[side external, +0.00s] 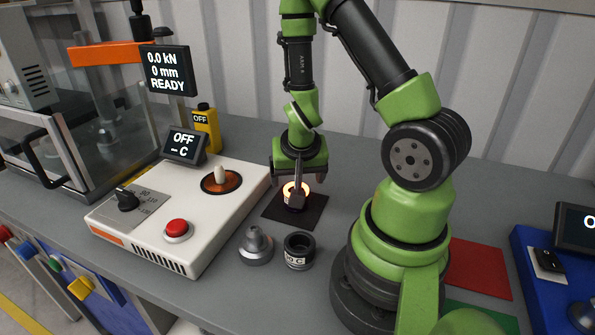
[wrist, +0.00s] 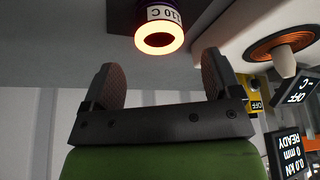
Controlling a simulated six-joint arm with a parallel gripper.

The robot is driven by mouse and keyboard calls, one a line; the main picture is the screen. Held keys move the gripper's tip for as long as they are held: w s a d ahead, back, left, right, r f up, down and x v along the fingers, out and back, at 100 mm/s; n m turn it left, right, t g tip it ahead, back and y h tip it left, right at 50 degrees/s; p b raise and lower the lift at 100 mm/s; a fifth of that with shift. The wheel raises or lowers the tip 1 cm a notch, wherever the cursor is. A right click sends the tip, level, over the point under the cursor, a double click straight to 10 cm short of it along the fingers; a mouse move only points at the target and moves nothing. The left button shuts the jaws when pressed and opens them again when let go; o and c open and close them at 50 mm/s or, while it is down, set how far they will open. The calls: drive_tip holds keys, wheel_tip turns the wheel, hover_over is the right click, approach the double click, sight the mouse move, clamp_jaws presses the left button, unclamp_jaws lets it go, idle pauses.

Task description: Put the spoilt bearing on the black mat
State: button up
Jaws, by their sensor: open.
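A ring-shaped part, apparently the bearing, glows orange (side external: 290,188) at its top face and sits on the black mat (side external: 312,214). In the wrist view the glowing ring (wrist: 159,37) carries a white label reading 110 C, and the dark mat (wrist: 122,14) lies behind it. My gripper (side external: 297,188) is over the mat, fingers pointing down, and a finger partly hides the ring in the side view. In the wrist view my gripper (wrist: 160,72) has its fingers wide apart with nothing between them; the ring is just beyond the tips.
A dark ring with a C label (side external: 299,251) and a grey conical part (side external: 255,246) stand in front of the mat. A white heater box (side external: 178,213) with red button is left. Red mat (side external: 478,268) and blue unit (side external: 550,285) are right.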

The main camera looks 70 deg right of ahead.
drive_tip(key=w+a+r+n+t+y, duration=0.35)
drive_tip(key=a+r, duration=0.55)
drive_tip(key=r, duration=0.5)
drive_tip(key=s+a+r+n+t+y, duration=0.1)
drive_tip(key=s+a+r+n+y, duration=0.1)
drive_tip(key=s+a+r+n, duration=0.2)
drive_tip(key=s+a+r, duration=0.3)
drive_tip(key=s+r, duration=0.2)
drive_tip(key=shift+s+r, duration=0.25)
drive_tip(key=shift+s, duration=0.1)
